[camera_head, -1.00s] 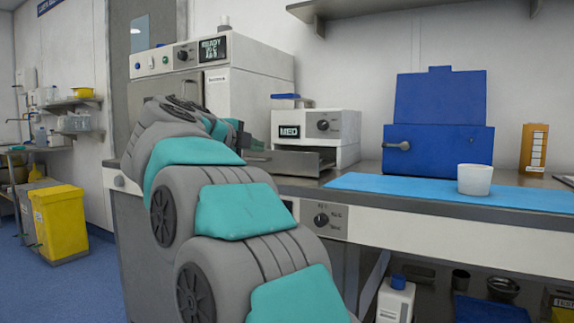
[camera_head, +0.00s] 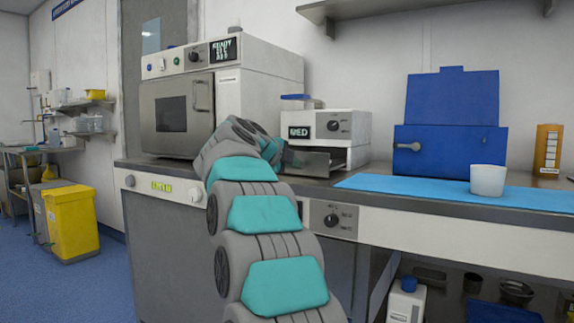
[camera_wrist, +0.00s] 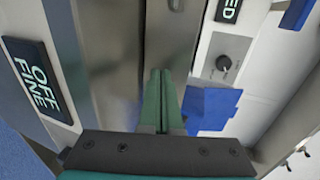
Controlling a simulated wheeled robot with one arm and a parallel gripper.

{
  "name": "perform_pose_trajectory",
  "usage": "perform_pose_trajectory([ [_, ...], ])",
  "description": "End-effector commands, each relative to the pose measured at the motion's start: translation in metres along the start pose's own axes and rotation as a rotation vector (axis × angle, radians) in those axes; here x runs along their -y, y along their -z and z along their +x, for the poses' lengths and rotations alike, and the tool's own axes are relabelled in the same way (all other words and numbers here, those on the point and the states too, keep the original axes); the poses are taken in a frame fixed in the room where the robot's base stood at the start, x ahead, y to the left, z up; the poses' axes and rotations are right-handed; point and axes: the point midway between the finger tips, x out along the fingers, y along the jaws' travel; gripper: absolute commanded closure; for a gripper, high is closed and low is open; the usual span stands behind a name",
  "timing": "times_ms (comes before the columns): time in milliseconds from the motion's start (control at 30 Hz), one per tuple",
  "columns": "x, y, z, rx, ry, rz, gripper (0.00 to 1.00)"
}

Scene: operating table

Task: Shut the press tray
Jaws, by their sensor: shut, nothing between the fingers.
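The press (camera_head: 350,128) is a white box with a MED display and a black knob, standing on the counter. Its grey metal tray (camera_head: 318,160) sticks out to the left at the bottom front, so it stands open. My gripper (camera_head: 290,156) is at the tray's outer end, partly hidden by my arm. In the wrist view my green gripper fingers (camera_wrist: 161,74) are together with nothing between them. They point at a grey metal surface (camera_wrist: 172,35), seemingly the tray; I cannot tell whether they touch it. The press's knob (camera_wrist: 232,65) shows right of the fingers.
An oven-like machine (camera_head: 172,112) stands left of the press. To the right are a blue box with its lid up (camera_head: 450,150), a light blue mat (camera_head: 400,185) and a white cup (camera_head: 488,180). A yellow bin (camera_head: 72,222) stands on the floor at left.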

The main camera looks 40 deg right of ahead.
Motion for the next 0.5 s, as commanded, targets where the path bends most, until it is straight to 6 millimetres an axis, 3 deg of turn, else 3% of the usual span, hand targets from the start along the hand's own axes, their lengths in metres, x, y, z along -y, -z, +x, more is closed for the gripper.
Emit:
perform_pose_trajectory([
  [200,0.0039,0.0,0.0117,-0.001,0.001,0.001,1.0],
  [500,0.0042,-0.0001,0.0124,0.0,0.0,0.0,1.0],
])
